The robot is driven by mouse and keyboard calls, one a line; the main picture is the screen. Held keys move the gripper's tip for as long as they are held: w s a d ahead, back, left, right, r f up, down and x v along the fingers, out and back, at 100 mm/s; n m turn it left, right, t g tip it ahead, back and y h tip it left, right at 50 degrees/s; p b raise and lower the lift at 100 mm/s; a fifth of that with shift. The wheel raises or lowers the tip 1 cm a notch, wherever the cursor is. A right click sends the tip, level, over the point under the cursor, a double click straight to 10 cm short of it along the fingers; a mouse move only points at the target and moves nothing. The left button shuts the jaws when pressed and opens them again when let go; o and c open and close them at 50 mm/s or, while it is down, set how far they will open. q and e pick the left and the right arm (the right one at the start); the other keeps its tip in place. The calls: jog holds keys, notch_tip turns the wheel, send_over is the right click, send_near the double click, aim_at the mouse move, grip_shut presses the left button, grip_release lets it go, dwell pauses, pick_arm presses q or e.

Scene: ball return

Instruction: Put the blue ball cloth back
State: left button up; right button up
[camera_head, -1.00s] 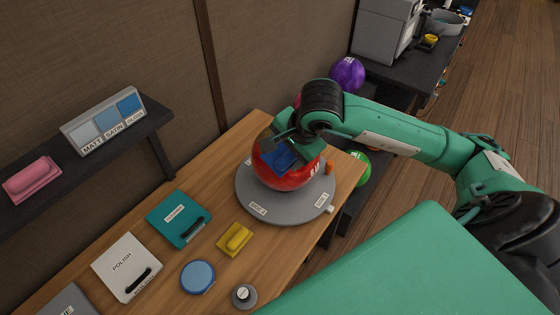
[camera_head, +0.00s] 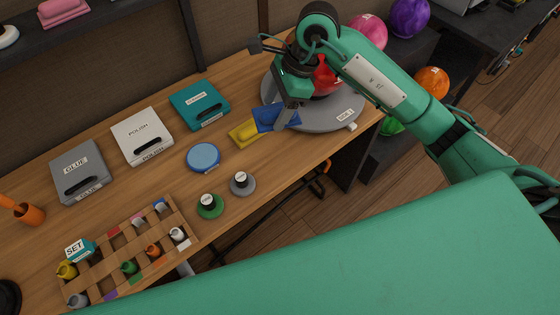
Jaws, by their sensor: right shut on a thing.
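The blue ball cloth (camera_head: 268,118) is a folded blue pad in my right gripper (camera_head: 286,114), which is shut on it. The cloth is over the front left edge of the grey round turntable (camera_head: 340,121). It partly overlaps a yellow pad (camera_head: 241,134) in the picture; I cannot tell whether they touch. The red ball (camera_head: 327,79) sits on the turntable behind my gripper and arm, which hide part of it. My left gripper is not in view.
Teal (camera_head: 199,100), white (camera_head: 140,135) and grey (camera_head: 80,170) labelled cases line the wooden bench. A round blue pad (camera_head: 203,157), two small labelled knobs and a wooden rack (camera_head: 128,246) with small bottles lie nearer. Bare wood shows between them.

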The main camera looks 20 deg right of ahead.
jog(key=p, duration=0.2)
send_over(272, 162)
jog(key=d, duration=0.2)
notch_tip(272, 162, down, 14)
jog(key=shift+a+r, duration=0.1)
jog(key=shift+a, duration=0.05)
notch_tip(272, 162, down, 4)
jog(key=shift+f, duration=0.4)
jog(key=o, duration=0.7)
jog(key=shift+c, duration=0.2)
jog(key=shift+o, duration=1.1)
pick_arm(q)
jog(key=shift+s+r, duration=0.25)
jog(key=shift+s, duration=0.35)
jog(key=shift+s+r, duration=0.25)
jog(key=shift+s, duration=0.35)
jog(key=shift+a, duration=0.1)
